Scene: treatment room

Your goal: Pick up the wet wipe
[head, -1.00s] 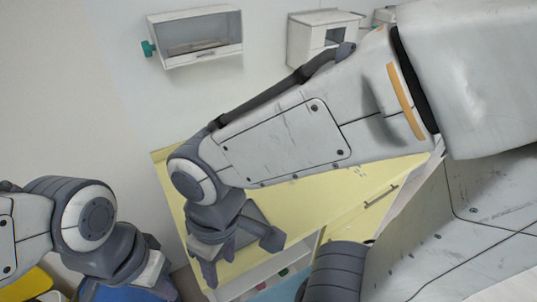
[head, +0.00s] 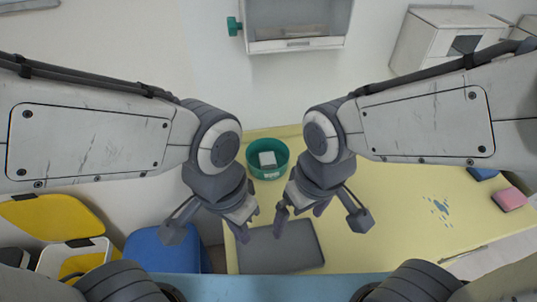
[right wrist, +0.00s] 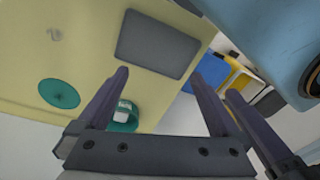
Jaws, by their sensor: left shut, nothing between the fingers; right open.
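A small white square item (head: 267,160) lies inside a round green bowl (head: 281,172) on the yellow tabletop. It is the likeliest wet wipe, but I cannot tell for sure. In the right wrist view the white item (right wrist: 124,106) and the bowl (right wrist: 131,120) are partly hidden by a finger. My left gripper (head: 243,228) is shut and empty, left of and nearer than the bowl. My right gripper (head: 300,222) is open and empty, right of and nearer than the bowl. Both are apart from the white item.
A dark grey mat (head: 280,250) lies at the near left of the yellow table (head: 385,215). Blue spots (head: 438,208) and a pink block (head: 509,198) are on the right. A teal disc (right wrist: 60,93) shows in the right wrist view. Yellow and blue bins (head: 165,250) stand left.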

